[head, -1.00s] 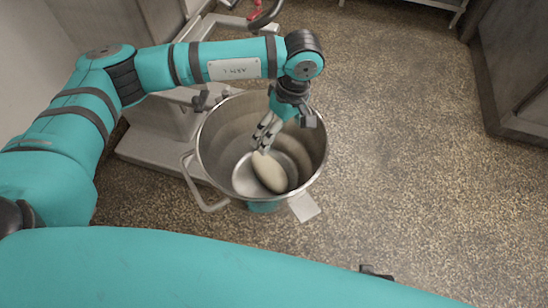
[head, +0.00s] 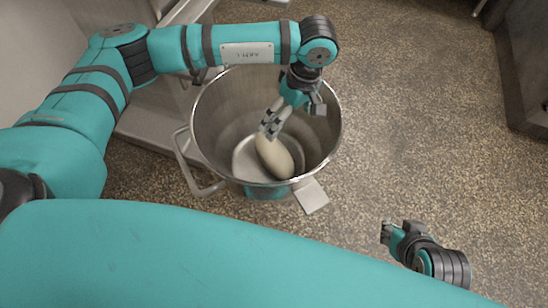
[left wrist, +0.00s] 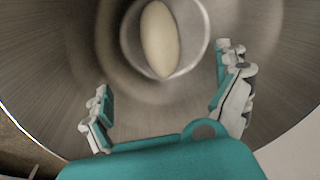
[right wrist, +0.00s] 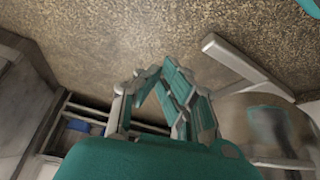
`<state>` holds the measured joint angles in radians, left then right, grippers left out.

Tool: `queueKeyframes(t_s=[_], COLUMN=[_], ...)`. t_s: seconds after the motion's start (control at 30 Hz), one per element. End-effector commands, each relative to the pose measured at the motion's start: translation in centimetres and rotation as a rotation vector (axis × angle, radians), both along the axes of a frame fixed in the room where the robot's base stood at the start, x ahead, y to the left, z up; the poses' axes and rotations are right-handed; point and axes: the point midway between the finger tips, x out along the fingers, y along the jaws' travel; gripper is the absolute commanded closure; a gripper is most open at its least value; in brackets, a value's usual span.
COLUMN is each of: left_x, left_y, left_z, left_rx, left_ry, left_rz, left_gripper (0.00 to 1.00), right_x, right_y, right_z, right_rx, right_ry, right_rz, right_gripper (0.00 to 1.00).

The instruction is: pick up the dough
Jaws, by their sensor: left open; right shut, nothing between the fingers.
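The dough (head: 274,157) is a pale, smooth oval lying at the bottom of a deep steel mixing bowl (head: 217,125). In the left wrist view the dough (left wrist: 159,40) lies beyond my fingertips, near the top of the picture. My left gripper (head: 272,124) reaches down inside the bowl; in the left wrist view its fingers (left wrist: 165,80) are spread with nothing between them. In the head view the fingertips overlap the dough's upper end; I cannot tell from there whether they touch it. My right gripper (head: 386,232) is outside the bowl, to its lower right, shut and empty.
The bowl has a side handle (head: 190,165) at left and a flat metal tab (head: 311,196) at lower right. A grey machine base (head: 150,125) stands left of the bowl. Speckled floor (head: 420,130) is clear at right, with a dark cabinet (head: 525,65) beyond.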

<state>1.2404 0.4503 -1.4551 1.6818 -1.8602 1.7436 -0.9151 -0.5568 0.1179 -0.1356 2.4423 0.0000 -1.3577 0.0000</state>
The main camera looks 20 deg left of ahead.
Motion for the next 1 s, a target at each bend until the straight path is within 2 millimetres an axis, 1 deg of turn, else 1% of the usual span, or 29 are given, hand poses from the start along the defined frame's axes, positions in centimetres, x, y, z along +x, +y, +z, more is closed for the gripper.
queueKeyframes(t_s=[0.07,0.17,0.27,0.37,0.5,0.6,0.7,0.87,1.0], left_x=[0.0,-0.1,-0.3,-0.5,-0.6,-0.7,-0.8,-0.8,-0.8], left_y=[0.0,0.2,0.5,0.9,1.4,1.7,1.8,2.0,2.3], left_z=[-0.5,-1.7,-3.6,-5.9,-8.8,-10.5,-11.6,-12.4,-13.6], left_rx=[0.0,0.0,0.001,0.001,0.001,0.0,0.0,0.0,0.0], left_ry=[0.0,0.002,0.004,0.004,0.004,0.002,0.001,0.0,0.002], left_rz=[0.0,0.001,0.002,0.002,0.002,0.001,0.001,0.0,0.001], left_gripper=[0.0,0.0,0.0,0.0,0.0,0.0,0.0,0.0,0.0], right_x=[0.0,0.9,2.4,4.3,6.6,7.9,8.7,9.2,10.0], right_y=[0.0,0.3,0.9,1.5,2.4,2.9,3.3,3.6,4.0], right_z=[0.6,1.1,1.7,2.7,4.5,5.9,6.9,7.8,9.0], right_rx=[0.003,0.012,0.03,0.053,0.085,0.107,0.123,0.135,0.154], right_ry=[-0.017,-0.063,-0.145,-0.247,-0.398,-0.49,-0.558,-0.61,-0.69], right_rz=[0.0,0.004,0.011,0.019,0.029,0.036,0.04,0.044,0.049], right_gripper=[1.0,1.0,1.0,1.0,1.0,1.0,1.0,1.0,1.0])
